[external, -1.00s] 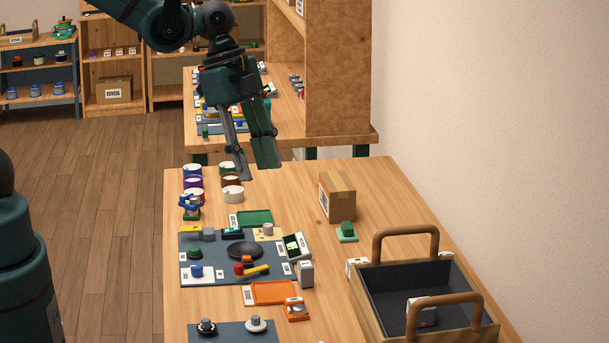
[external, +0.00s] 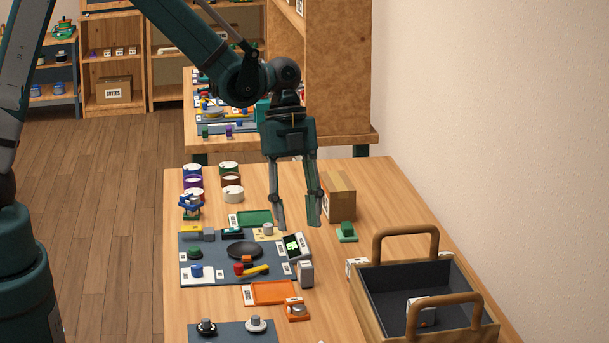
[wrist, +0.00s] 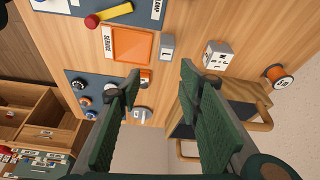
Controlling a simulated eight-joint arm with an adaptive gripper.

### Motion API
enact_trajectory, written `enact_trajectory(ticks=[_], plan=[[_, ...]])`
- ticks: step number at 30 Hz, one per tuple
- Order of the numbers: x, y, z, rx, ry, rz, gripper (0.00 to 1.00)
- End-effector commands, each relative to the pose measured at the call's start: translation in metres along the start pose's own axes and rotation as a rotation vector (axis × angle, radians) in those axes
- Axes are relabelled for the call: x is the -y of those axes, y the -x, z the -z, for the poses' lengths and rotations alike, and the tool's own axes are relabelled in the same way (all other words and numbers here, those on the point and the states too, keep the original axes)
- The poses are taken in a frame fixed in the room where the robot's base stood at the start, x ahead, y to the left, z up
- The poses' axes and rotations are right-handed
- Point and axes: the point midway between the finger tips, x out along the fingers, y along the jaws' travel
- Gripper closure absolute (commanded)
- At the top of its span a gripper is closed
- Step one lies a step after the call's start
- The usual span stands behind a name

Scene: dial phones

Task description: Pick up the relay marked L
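The relay marked L is a small grey block (external: 305,274) standing upright on the table, right of the blue-grey mat and behind the orange tray's right end. In the wrist view its white face with an L (wrist: 166,53) shows beside the orange tray, just beyond the space between my fingertips. My gripper (external: 298,224) is open and empty, pointing down above the table, behind and above the relay. In the wrist view both fingers (wrist: 160,76) are spread wide apart with nothing between them.
An orange tray (external: 272,293) and a small tilted screen device (external: 296,247) sit close to the relay. A dark-lined wooden crate (external: 390,327) with tall handles stands at right. A cardboard box (external: 341,198) stands behind.

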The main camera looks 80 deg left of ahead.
Motion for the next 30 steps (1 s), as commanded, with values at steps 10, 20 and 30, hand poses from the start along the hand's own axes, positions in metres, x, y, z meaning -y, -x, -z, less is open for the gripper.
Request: enact_trajectory(ticks=[10, 20, 30], plan=[[0.015, -0.032, -0.019, -0.034, -0.11, -0.04, 0.65], [0.015, -0.033, -0.02, -0.036, -0.118, -0.042, 0.65], [0.015, -0.05, -0.019, -0.036, -0.119, -0.043, 0.65]])
